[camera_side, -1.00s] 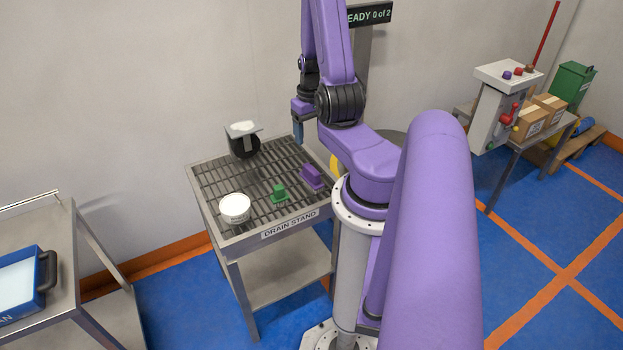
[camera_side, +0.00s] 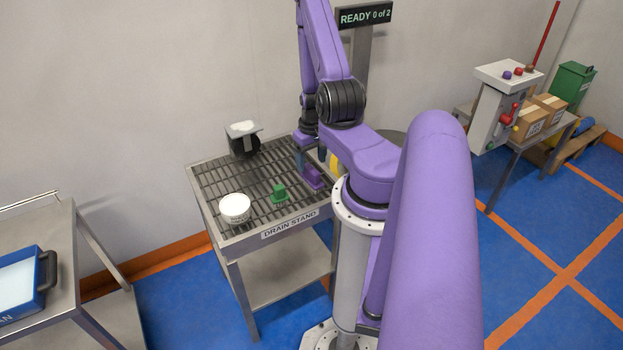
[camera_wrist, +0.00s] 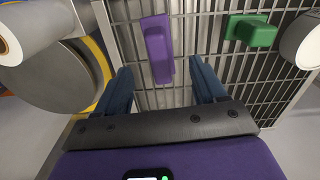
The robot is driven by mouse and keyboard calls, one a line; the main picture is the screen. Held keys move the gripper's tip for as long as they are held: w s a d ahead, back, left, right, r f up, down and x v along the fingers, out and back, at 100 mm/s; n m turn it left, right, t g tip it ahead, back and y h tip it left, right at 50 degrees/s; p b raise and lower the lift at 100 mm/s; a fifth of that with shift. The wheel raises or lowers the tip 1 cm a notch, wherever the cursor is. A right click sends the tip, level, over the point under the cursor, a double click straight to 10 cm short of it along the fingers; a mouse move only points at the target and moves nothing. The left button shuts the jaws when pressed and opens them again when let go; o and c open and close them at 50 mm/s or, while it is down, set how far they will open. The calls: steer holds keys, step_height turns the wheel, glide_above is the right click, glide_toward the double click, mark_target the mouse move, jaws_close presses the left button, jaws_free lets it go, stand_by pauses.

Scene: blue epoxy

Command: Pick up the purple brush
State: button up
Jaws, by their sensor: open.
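The purple brush (camera_side: 313,177) lies on the slatted top of the drain stand (camera_side: 290,232), near its right edge. In the wrist view the purple brush (camera_wrist: 159,50) lies lengthwise, ahead of and between the two blue fingers. My gripper (camera_wrist: 163,80) is open and empty; its fingers stand apart on either side of the brush's near end. In the side view my gripper (camera_side: 310,158) is low over the stand, just behind the brush and partly overlapping it. I cannot tell the exact height gap.
A green brush (camera_side: 279,193) lies left of the purple one; it also shows in the wrist view (camera_wrist: 252,31). A white round tub (camera_side: 235,208) stands at the front left, and a black object with a white top (camera_side: 243,138) at the back. A sign post (camera_side: 362,60) rises behind.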

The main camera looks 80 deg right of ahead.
mark_target(311, 177)
steer(key=shift+f, duration=3.8)
steer(key=c, duration=1.2)
